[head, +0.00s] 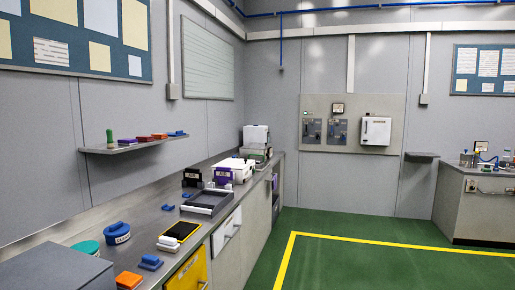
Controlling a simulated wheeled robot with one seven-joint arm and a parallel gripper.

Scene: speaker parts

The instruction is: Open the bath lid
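My gripper is not in view. I cannot tell for certain which thing is the bath. A white, flat-topped unit with a purple front (234,170) stands on the long left counter, and its top looks shut. Behind it is a white and green unit (257,145) with a raised white panel that could be a lid. A blue round container with a white label (117,234) sits nearer, with its blue top on. A teal round lid or container (86,247) is partly hidden by a grey box (55,270) at the near left.
A wall shelf (135,146) hangs above. The green floor (370,265) is clear. Another bench (475,205) stands right.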

